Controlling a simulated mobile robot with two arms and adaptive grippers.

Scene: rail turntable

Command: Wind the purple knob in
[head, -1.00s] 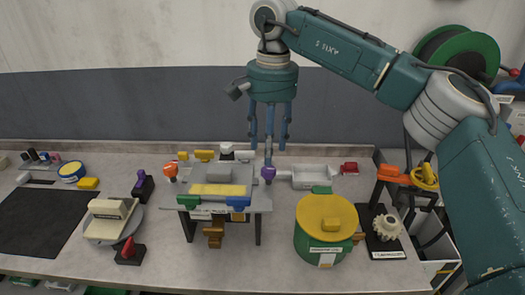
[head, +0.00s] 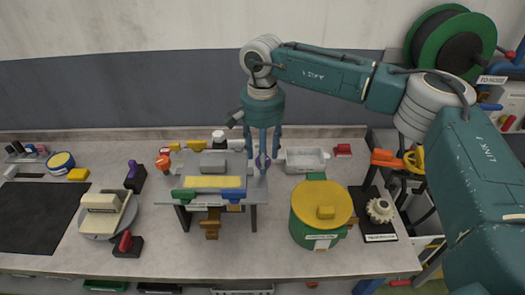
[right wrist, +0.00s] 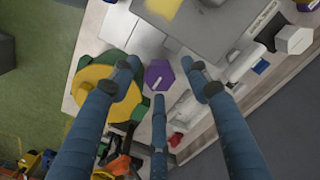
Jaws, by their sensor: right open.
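The purple knob (head: 258,162) sits at the right end of the grey bench fixture (head: 215,160), on the table. In the right wrist view the purple knob (right wrist: 159,74) is a hexagonal head beside the grey plate. My right gripper (head: 262,158) points down, its blue fingers spread around the knob in the head view. In the right wrist view the open fingers of my right gripper (right wrist: 160,80) lie on either side of the knob and below it, with gaps; no contact shows. The fingers partly hide the knob in the head view. My left gripper is not in view.
A green drum with a yellow lid (head: 323,208) stands close at the right. A purple lever on a black base (head: 134,175) and a turntable (head: 105,217) stand at the left.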

